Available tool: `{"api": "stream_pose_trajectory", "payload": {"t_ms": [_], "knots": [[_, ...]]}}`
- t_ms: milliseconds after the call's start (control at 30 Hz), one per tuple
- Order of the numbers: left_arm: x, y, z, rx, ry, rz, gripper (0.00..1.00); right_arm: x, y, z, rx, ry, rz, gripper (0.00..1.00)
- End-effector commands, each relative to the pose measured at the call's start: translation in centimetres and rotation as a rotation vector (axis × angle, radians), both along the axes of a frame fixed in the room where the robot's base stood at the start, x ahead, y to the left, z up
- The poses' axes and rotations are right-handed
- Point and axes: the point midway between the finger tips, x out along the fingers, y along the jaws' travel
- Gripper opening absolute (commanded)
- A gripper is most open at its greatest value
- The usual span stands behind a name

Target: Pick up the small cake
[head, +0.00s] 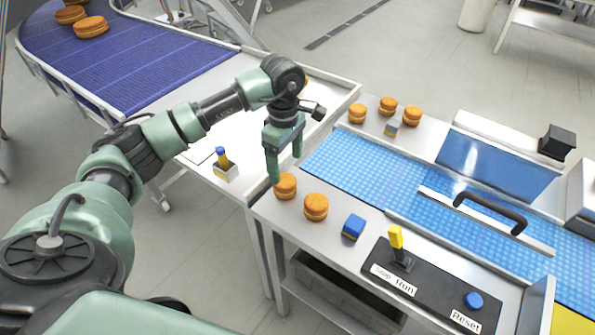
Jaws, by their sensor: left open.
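Small round cakes with orange-brown tops and a pale filling show in several places. Two stand on the metal table's near left corner: the left cake (286,188) and the right cake (316,207). My left gripper (286,169) is open and points down at the left cake. One finger overlaps that cake's left edge in the picture, and the other is above and behind it. I cannot tell whether either finger touches it. Three more cakes (388,105) stand at the table's back edge. My right gripper is not in view.
A blue belt (370,172) with a black-handled cover (485,220) crosses the table. A blue block (353,227) and a control panel (440,285) with a yellow lever lie in front. A purple conveyor (130,62) carrying larger cakes (91,27) is at left.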

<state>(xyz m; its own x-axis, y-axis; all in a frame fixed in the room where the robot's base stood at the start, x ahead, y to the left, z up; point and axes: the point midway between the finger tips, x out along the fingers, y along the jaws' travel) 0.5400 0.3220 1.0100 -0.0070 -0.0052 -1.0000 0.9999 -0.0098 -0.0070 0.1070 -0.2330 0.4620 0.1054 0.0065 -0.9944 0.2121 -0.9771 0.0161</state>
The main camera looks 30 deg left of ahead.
Motion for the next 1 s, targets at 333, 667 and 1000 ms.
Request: {"api": "stream_pose_trajectory", "payload": {"t_ms": [333, 667, 1000], "knots": [[-0.2, 0.2, -2.7, 0.006, 0.007, 0.002, 0.81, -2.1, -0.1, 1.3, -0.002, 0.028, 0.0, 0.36], [-0.5, 0.2, -7.2, 0.005, 0.005, 0.002, 0.81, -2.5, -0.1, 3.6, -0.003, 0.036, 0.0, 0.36], [-0.4, 0.2, -7.7, 0.005, 0.002, 0.001, 0.64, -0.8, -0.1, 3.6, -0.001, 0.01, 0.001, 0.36]]}}
